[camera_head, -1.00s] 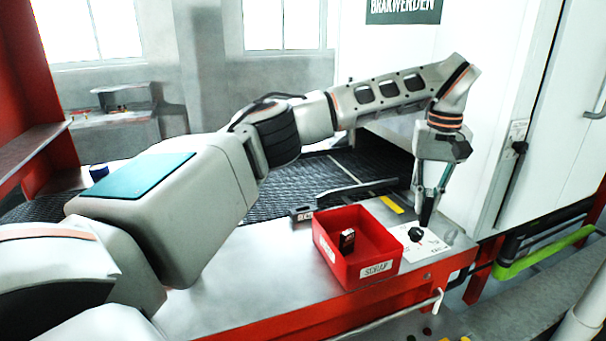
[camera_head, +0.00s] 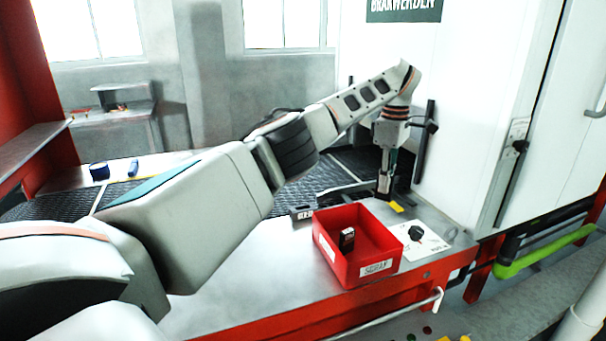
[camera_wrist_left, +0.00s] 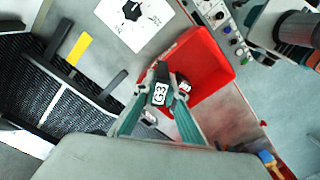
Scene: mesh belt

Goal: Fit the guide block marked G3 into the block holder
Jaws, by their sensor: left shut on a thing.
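My left gripper (camera_head: 384,194) points down beside the far edge of the metal table, behind the red bin. In the left wrist view my gripper (camera_wrist_left: 161,86) is shut on a dark block with a white G3 label, the guide block (camera_wrist_left: 160,94). The label faces the camera. In the head view the block is too small to make out between the fingers. A dark bar (camera_wrist_left: 62,68) runs along the belt edge near a yellow strip (camera_wrist_left: 78,48); I cannot tell whether it is the block holder. My right gripper is not in view.
A red bin labelled SCRAP (camera_head: 374,281) holds a dark block (camera_head: 347,240). A labelled grey piece (camera_head: 302,213) sits left of it. A white card (camera_head: 428,250) with a black knob (camera_head: 415,232) lies to the right. The black mesh belt (camera_head: 335,172) is behind.

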